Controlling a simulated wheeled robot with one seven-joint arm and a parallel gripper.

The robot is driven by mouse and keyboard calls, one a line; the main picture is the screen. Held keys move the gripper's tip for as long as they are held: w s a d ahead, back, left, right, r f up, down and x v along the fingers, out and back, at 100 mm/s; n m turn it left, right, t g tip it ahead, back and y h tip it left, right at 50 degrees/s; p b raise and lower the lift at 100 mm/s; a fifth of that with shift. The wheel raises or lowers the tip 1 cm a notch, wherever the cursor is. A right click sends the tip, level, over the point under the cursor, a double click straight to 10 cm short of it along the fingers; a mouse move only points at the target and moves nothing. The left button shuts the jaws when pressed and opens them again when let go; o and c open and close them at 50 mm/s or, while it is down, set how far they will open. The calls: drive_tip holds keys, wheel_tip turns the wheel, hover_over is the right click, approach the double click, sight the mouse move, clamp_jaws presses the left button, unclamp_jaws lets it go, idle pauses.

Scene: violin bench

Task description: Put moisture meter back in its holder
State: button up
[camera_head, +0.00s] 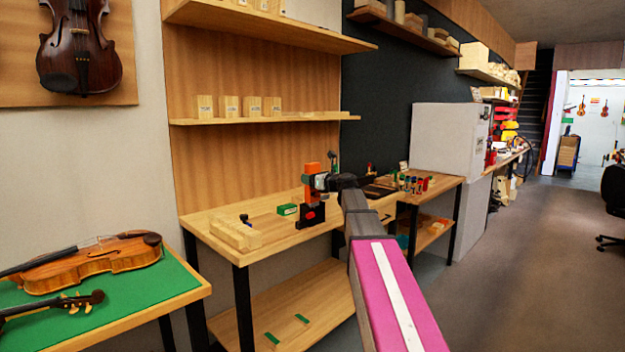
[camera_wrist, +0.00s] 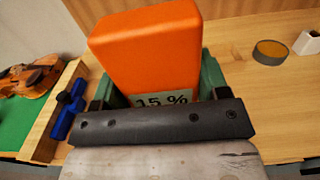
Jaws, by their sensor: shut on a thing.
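The orange moisture meter (camera_wrist: 148,50) fills the middle of the wrist view, with a "15 %" display on the side towards me. My gripper (camera_wrist: 158,92) is shut on it, with a finger on either side. In the head view the meter (camera_head: 311,183) stands roughly upright above the bench, with my gripper (camera_head: 320,182) at it. A black holder with a red mark (camera_head: 311,216) is on the bench directly below the meter. I cannot tell whether the meter's lower end is inside the holder or just above it. The holder is hidden in the wrist view.
A green box (camera_head: 287,210) lies left of the holder on the bench (camera_head: 275,232). Light wood blocks (camera_head: 235,234) and a blue tool (camera_wrist: 68,108) are further left. A round tin (camera_wrist: 270,52) and a white item (camera_wrist: 307,43) are at the right of the wrist view.

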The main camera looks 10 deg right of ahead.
drive_tip(key=shift+f, duration=2.4)
drive_tip(key=o, duration=1.2)
drive_tip(key=shift+o, duration=0.2)
